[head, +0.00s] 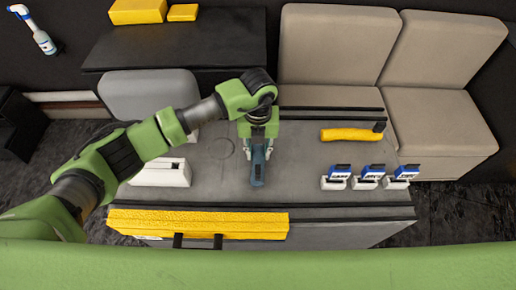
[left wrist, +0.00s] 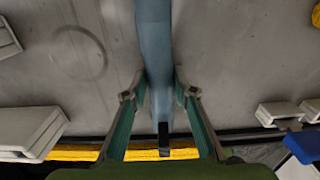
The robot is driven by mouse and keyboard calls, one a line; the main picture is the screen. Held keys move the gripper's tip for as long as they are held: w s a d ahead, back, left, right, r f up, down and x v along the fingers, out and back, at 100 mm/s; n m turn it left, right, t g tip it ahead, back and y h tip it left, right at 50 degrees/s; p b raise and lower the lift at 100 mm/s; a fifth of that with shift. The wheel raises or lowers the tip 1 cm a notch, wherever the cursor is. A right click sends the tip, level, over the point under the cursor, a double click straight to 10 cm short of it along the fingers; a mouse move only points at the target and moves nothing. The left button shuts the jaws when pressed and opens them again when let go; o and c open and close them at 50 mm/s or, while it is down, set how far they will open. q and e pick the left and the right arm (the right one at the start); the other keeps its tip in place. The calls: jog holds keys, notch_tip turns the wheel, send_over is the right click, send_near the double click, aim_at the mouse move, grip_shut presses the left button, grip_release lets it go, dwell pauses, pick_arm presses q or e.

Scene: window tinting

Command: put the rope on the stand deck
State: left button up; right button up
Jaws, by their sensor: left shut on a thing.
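My left gripper (head: 258,145) points down over the grey deck (head: 305,165) in the head view. It is shut on a long blue-grey object (head: 258,172) with a dark end. In the left wrist view this object (left wrist: 155,50) runs between the two fingers (left wrist: 160,95) toward the deck's near edge. I cannot tell whether it rests on the deck or hangs just above it. I see nothing that looks clearly like a rope. My right gripper is not in view.
A white holder (head: 163,174) is at the left. A yellow bar (head: 200,222) runs along the near edge. Deck between the gripper and bottles is clear.

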aim_at(258, 151)
pick_arm(q)
jog(key=shift+f, duration=0.2)
jog(key=o, duration=1.2)
jog(key=shift+r, duration=0.2)
jog(key=shift+w+r, duration=0.1)
jog(key=shift+r, duration=0.15)
jog(key=shift+r+b, duration=2)
jog(key=shift+r, duration=3.75)
